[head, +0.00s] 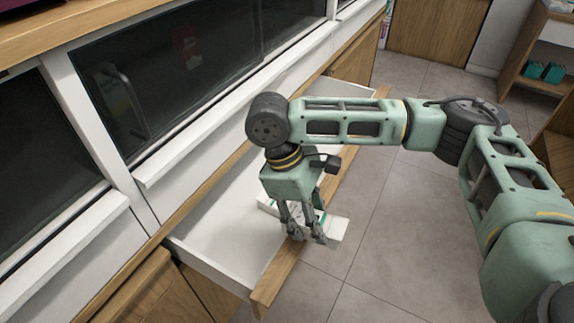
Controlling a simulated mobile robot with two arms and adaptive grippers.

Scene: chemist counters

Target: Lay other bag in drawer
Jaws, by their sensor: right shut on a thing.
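An open white drawer (215,242) with a wooden front sticks out from the counter at the centre. My right gripper (308,238) points down over the drawer's front edge, its fingers shut on a white bag (337,229) with some green print. The bag reaches out past the wooden front on the right, and the fingers hide part of it. A white piece (266,203) shows inside the drawer just left of the gripper; I cannot tell whether it is a second bag or part of the held one. My left gripper is not in view.
The near part of the drawer floor is bare. The wooden drawer front (275,280) stands below the gripper. Dark glass panels (190,75) rise behind the drawer. The tiled floor (390,240) is clear on the right; a shelf with teal boxes (543,71) stands at the far right.

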